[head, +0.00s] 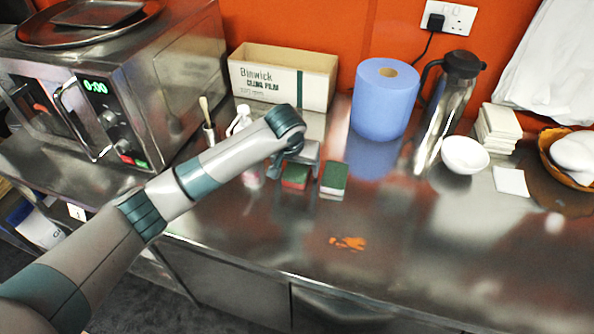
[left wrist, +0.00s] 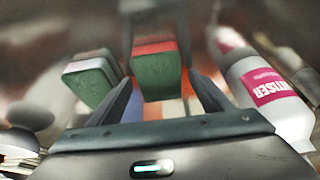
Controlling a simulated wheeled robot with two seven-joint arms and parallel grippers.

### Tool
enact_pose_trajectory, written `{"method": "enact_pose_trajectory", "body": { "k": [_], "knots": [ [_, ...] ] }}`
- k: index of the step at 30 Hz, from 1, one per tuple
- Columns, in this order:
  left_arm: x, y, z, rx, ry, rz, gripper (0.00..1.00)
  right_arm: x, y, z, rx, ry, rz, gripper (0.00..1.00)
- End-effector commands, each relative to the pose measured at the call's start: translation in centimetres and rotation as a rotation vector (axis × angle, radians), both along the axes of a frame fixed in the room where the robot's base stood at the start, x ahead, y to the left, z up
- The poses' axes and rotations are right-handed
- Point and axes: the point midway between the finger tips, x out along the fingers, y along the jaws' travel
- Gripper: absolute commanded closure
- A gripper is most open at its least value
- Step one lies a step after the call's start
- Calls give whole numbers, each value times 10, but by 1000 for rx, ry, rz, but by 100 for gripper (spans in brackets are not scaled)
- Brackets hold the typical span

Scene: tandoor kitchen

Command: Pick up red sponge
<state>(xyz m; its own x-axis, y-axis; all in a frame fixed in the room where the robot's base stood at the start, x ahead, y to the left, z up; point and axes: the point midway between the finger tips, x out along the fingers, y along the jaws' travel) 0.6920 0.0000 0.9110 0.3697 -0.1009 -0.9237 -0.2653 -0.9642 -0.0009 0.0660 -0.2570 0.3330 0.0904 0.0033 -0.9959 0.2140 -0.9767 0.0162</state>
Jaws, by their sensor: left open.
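The red sponge (head: 295,177), with a green scouring face, stands on the steel counter. In the left wrist view the red sponge (left wrist: 156,76) lies between the two fingers, its green face toward the camera and a red strip above. My left gripper (head: 293,168) is over it in the head view, partly hiding it. In the left wrist view my left gripper (left wrist: 163,84) is open, with a finger on either side of the sponge. I cannot tell whether either finger touches it. My right gripper is not in view.
A green and white sponge (head: 334,179) stands just right of the red one. A white bottle with a pink label (left wrist: 268,88) is close to the right finger. Behind are a cling film box (head: 282,77) and a blue paper roll (head: 385,100). An orange spill (head: 348,243) lies in front.

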Motion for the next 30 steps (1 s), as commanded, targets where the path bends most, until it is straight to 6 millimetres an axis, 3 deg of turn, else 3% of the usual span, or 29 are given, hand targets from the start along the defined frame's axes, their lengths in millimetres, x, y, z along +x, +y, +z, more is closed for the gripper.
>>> {"method": "enact_pose_trajectory", "body": {
  "k": [30],
  "knots": [
    [0, 0, -3, 0, 1, 2, 27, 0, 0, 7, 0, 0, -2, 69]
  ]
}}
